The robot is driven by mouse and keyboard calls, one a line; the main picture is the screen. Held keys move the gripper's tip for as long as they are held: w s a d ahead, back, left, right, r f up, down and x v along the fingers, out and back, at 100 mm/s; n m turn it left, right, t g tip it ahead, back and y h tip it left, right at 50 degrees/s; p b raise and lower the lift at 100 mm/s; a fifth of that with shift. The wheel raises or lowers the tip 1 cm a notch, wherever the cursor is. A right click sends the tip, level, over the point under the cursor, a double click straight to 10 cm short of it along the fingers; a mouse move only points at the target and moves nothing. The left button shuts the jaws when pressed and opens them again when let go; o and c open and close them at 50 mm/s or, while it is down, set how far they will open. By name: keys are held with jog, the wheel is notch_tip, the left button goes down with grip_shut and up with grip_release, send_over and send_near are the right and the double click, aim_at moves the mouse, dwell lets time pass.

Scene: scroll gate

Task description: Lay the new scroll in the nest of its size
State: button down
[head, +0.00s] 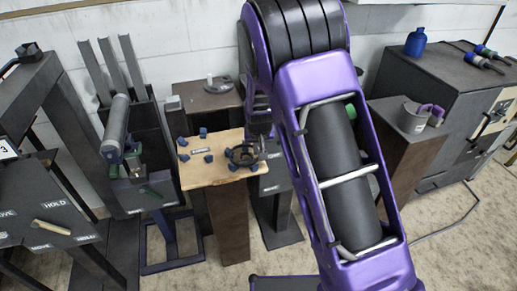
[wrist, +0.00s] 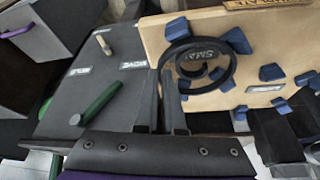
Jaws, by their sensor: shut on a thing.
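The new scroll (wrist: 232,72) is a dark open ring with a curled inner part. My gripper (wrist: 163,80) is shut on its near left edge in the wrist view. The scroll also shows in the head view (head: 233,155), over the right part of a pale wooden board (head: 205,178). Blue blocks (wrist: 271,72) stand on the board (wrist: 205,100), some close around the ring. Lettering starting "SMA" (wrist: 201,57) shows through the ring. I cannot tell whether the scroll touches the board. In the head view my arm hides part of the gripper.
A dark grey panel (wrist: 65,85) with a green handle (wrist: 100,103) and a beige peg (wrist: 103,43) lies left of the board in the wrist view. In the head view a brown pedestal with a grey cup (head: 412,117) stands right of my arm.

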jog(key=shift+f, duration=0.15)
jog(key=c, duration=0.9)
grip_release()
jog(key=shift+c, duration=0.2)
jog(key=shift+a, duration=0.1)
jog(key=p+v, duration=0.3)
jog(key=v, duration=1.4)
jog(key=shift+s, duration=0.2)
